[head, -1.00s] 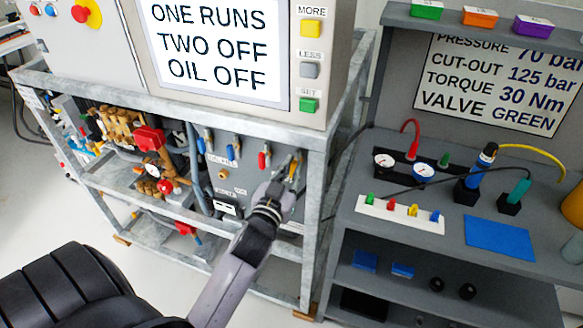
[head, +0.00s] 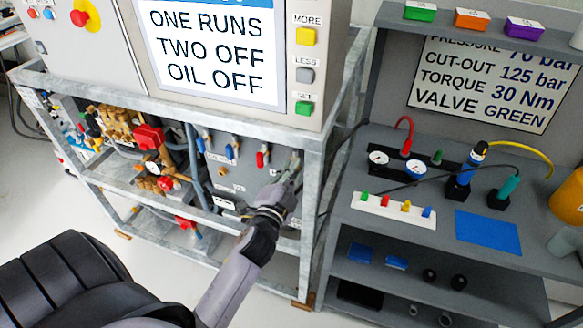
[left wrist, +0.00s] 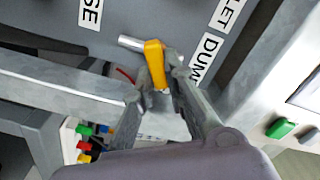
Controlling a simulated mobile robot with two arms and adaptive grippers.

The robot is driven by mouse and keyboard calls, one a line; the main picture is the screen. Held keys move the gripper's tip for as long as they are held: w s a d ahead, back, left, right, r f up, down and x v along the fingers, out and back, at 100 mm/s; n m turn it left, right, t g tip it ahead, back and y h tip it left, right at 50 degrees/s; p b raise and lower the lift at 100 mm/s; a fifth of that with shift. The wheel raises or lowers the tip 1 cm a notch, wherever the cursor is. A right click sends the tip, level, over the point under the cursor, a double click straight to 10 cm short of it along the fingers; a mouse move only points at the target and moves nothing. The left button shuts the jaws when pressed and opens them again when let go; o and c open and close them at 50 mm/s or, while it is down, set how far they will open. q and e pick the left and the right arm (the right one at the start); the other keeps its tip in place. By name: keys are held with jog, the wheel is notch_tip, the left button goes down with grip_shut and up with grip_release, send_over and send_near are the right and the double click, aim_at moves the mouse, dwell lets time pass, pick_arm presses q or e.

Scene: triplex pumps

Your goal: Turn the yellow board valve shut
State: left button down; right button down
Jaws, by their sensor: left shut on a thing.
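The yellow board valve (left wrist: 154,62) shows in the left wrist view as a yellow lever beside a short metal pipe on the grey board (left wrist: 185,12), near a label reading DUMP. My left gripper (left wrist: 157,72) has its fingers on both sides of the lever and is shut on it. In the head view my left gripper (head: 291,176) is at the right end of the valve board (head: 235,183), and its fingers hide most of the yellow lever there. My right gripper is not in view.
Red (head: 261,159) and blue (head: 231,151) valve levers hang left of my gripper. A galvanized frame post (head: 312,220) stands close on its right. A grey bench (head: 400,228) with gauges and coloured plugs is further right.

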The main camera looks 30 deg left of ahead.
pick_arm(q)
jog(key=m, duration=0.6)
jog(key=shift+d+f, duration=0.15)
jog(key=shift+f, duration=0.15)
jog(key=shift+m, duration=0.4)
jog(key=c, duration=1.6)
grip_release()
jog(key=v, duration=0.7)
jog(key=shift+s, duration=0.2)
jog(key=shift+f, duration=0.1)
